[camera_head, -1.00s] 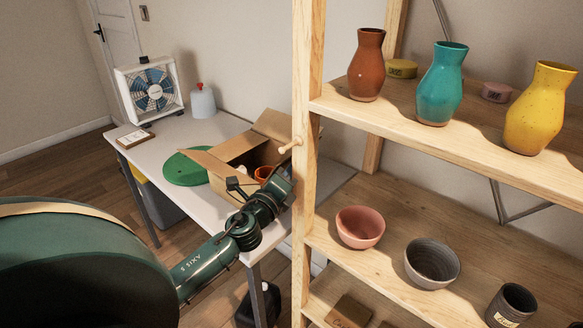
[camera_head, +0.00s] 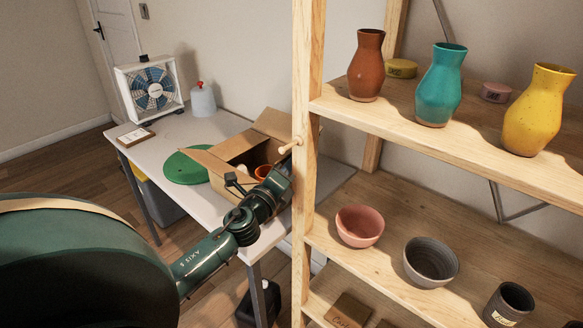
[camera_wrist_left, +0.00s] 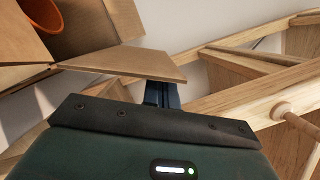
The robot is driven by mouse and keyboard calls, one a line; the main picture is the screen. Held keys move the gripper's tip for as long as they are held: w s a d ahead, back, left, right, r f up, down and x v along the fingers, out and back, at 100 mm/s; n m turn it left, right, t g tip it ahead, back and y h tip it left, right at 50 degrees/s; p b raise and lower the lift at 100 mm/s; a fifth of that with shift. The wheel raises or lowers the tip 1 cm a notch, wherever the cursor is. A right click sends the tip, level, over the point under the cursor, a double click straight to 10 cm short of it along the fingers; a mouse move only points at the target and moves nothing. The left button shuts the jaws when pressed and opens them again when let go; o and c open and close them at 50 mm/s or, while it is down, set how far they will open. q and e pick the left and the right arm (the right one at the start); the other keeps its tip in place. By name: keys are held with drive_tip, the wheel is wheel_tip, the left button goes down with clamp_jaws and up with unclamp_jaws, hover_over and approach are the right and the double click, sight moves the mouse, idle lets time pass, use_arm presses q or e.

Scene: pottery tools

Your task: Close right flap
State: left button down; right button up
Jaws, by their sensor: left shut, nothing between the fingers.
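The open cardboard box (camera_head: 233,146) stands on the white table, with its left and back flaps spread outward. An orange pot (camera_head: 263,172) shows inside, and also in the wrist view (camera_wrist_left: 42,13). In the wrist view a cardboard flap (camera_wrist_left: 125,63) sticks out from the box toward the right. My left gripper (camera_wrist_left: 161,93) is shut and empty, its dark fingers close by this flap's lower edge; I cannot tell whether they touch. In the head view my left arm hides the box's near right side, and its fingertips are unclear. My right gripper is not in view.
A wooden shelf (camera_head: 306,200) with vases and bowls stands right beside my left wrist. Its round peg (camera_wrist_left: 284,108) shows in the wrist view. A green disc (camera_head: 187,167), a fan (camera_head: 151,90) and a jug (camera_head: 202,101) are on the table (camera_head: 150,155).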

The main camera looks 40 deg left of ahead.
use_arm(q)
drive_tip(key=shift+a+r+n+p, duration=0.6)
drive_tip(key=shift+n+p, duration=0.25)
drive_tip(key=shift+n, duration=0.05)
drive_tip(key=shift+a+r+p, duration=0.15)
drive_tip(key=shift+a+p, duration=0.25)
drive_tip(key=shift+a+r+n+p, duration=0.15)
drive_tip(key=shift+a+n+p, duration=0.15)
drive_tip(key=shift+n, duration=0.1)
drive_tip(key=shift+a+n+g, duration=0.15)
drive_tip(key=shift+n+g, duration=0.15)
drive_tip(key=shift+n, duration=0.1)
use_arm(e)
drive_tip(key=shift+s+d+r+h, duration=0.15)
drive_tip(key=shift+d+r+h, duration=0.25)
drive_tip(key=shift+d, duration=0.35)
use_arm(q)
drive_tip(key=shift+w, duration=0.1)
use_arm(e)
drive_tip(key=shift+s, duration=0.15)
